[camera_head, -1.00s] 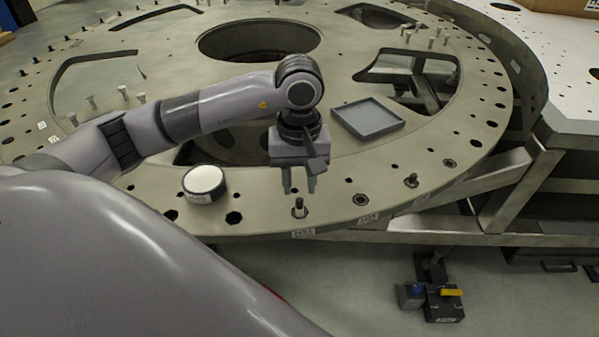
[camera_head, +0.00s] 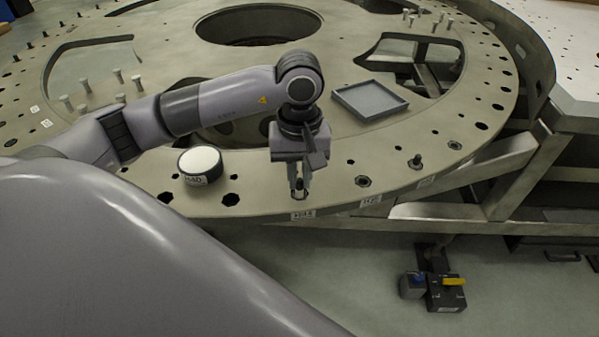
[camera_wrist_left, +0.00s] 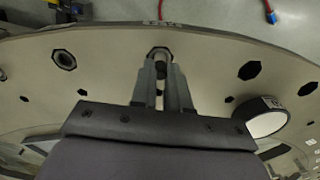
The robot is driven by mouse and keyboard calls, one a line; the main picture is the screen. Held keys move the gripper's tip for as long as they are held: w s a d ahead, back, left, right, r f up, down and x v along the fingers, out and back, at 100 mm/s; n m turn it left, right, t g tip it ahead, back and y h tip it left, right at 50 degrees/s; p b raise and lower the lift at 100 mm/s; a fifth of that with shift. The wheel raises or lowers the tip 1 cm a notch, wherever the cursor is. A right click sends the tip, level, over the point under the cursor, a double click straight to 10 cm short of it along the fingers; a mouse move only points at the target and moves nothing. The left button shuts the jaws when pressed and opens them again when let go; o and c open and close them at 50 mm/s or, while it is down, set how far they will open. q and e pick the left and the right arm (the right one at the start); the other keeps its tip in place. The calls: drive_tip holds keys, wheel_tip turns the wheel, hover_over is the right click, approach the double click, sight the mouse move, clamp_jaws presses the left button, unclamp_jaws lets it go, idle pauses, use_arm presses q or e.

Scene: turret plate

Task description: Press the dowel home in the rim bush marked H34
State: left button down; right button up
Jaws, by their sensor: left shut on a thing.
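The rim bush (camera_wrist_left: 161,52) lies near the outer edge of the big turret plate (camera_head: 250,204), behind a small rim label (camera_head: 302,215) whose print is hard to read. The dowel (camera_head: 299,184) stands upright at that bush, its lower end hidden in it. My left gripper (camera_head: 299,192) points down over the bush, shut on the dowel. In the left wrist view the gripper's fingers (camera_wrist_left: 161,80) flank the dowel close to the plate. How deep the dowel sits cannot be told. My right gripper is not in view.
A white-topped round part (camera_head: 201,160) sits on the plate left of the gripper. A shallow grey tray (camera_head: 370,100) lies to the right. Several pegs stand at the left. The rim's bare holes are clear.

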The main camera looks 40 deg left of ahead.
use_arm(q)
drive_tip(key=shift+f+b, duration=0.8)
idle(1.4)
drive_tip(key=c, duration=1.2)
unclamp_jaws()
drive_tip(key=shift+r+p, duration=1.95)
drive_tip(key=shift+r, duration=1.65)
